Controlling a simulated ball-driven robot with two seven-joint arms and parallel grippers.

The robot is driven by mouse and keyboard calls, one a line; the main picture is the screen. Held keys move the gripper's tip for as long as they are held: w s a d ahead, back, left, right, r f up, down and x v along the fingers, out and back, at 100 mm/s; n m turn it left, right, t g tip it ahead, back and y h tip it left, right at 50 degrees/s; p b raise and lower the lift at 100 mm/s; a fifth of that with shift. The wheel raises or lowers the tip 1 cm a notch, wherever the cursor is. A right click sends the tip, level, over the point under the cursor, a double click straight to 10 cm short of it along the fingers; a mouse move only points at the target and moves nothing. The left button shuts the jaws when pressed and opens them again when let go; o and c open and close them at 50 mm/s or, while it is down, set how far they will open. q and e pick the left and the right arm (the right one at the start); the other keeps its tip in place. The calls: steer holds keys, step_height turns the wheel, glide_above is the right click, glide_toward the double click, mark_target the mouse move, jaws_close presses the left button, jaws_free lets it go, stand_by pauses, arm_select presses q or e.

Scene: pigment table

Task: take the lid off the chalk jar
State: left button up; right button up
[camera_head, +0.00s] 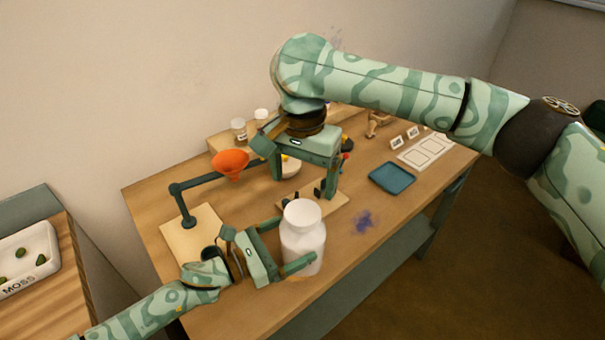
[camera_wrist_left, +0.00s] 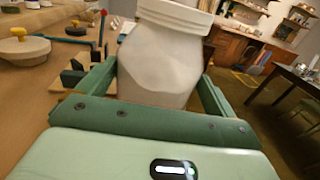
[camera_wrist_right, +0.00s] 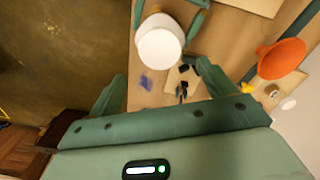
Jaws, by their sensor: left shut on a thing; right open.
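The white chalk jar (camera_head: 303,250) stands upright near the front edge of the table, with its white lid (camera_head: 302,210) on top. My left gripper (camera_head: 296,246) is shut around the jar's body, one finger on each side; the jar body (camera_wrist_left: 160,65) fills the space between the fingers in the left wrist view, with the lid's rim (camera_wrist_left: 178,14) above. My right gripper (camera_head: 305,186) is open and empty, pointing down above the table, behind and higher than the jar. In the right wrist view the round lid (camera_wrist_right: 160,45) shows beyond the fingertips, apart from them.
An orange funnel (camera_head: 230,163) on a green stand (camera_head: 183,205) is left of my right gripper. A small board with dark blocks (camera_head: 325,204) lies behind the jar. A blue tray (camera_head: 392,177) and a blue pigment stain (camera_head: 363,220) are to the right.

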mark_target(303, 211)
step_height(303, 211, down, 8)
steer(key=c, duration=1)
steer(key=n, duration=0.2)
steer(key=shift+r+n, duration=0.1)
steer(key=shift+n, duration=0.2)
steer(key=n, duration=1.2)
steer(key=shift+a, duration=0.1)
arm_select(q)
steer(key=shift+s, duration=0.1)
arm_select(e)
steer(key=n, duration=0.6)
arm_select(q)
steer(key=shift+d, duration=0.1)
arm_select(e)
steer(key=n, duration=0.6)
steer(key=shift+n, duration=0.4)
steer(key=n, duration=1.2)
steer(key=shift+r+n, duration=0.1)
steer(key=shift+n, duration=0.2)
steer(key=n, duration=1.3)
steer(key=shift+n, duration=0.4)
steer(key=shift+r, duration=0.25)
